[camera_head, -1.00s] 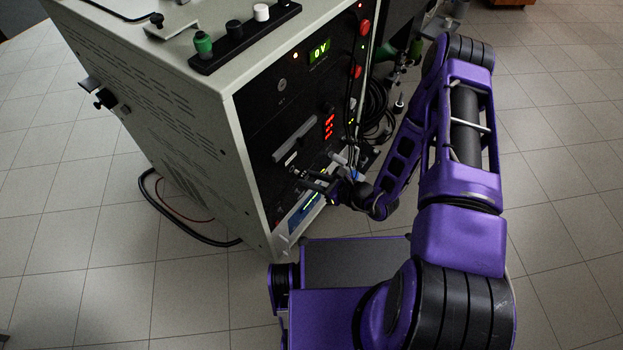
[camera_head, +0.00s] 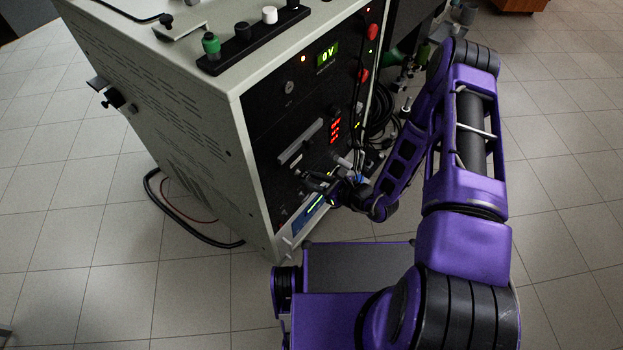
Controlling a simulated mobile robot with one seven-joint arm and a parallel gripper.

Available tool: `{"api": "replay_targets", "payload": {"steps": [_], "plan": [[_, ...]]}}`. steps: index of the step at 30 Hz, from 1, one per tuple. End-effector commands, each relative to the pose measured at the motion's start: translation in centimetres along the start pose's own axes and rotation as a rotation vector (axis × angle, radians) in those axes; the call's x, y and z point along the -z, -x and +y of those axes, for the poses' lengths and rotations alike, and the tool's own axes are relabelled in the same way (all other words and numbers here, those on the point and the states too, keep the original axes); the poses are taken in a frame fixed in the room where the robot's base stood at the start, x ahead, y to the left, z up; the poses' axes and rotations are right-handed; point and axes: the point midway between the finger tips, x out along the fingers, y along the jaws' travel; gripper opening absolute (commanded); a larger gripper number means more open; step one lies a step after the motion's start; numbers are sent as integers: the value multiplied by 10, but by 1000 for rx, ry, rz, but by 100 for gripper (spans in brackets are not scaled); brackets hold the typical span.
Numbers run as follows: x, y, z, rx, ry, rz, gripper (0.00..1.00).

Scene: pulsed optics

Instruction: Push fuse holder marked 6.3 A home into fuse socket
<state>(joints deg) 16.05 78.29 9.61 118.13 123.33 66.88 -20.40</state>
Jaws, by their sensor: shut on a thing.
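My gripper (camera_head: 313,180) is at the lower part of the black front panel (camera_head: 275,155) of the cabinet, reaching in from the right. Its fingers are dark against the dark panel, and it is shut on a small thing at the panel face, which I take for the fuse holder. The holder itself, its 6.3 A marking and the fuse socket are too small and too hidden by the fingers to make out. I cannot tell how deep the holder sits.
The beige cabinet (camera_head: 165,120) has a green 0 V display (camera_head: 326,54), red buttons (camera_head: 372,31) and a silver handle bar (camera_head: 300,142) above my gripper. Black cables (camera_head: 382,105) hang at its right. A cable (camera_head: 190,230) lies on the floor at left.

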Motion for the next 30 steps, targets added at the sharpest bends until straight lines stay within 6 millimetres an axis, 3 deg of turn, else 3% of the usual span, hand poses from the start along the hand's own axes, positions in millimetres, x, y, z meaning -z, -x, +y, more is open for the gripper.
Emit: {"api": "replay_targets", "payload": {"steps": [16,17,22,30], "plan": [[-7,-16,-1,1,1,-2,0],[-7,-16,-1,1,1,-2,34],[-6,-15,0,1,1,-1,65],[-6,-15,0,0,1,0,66]]}}
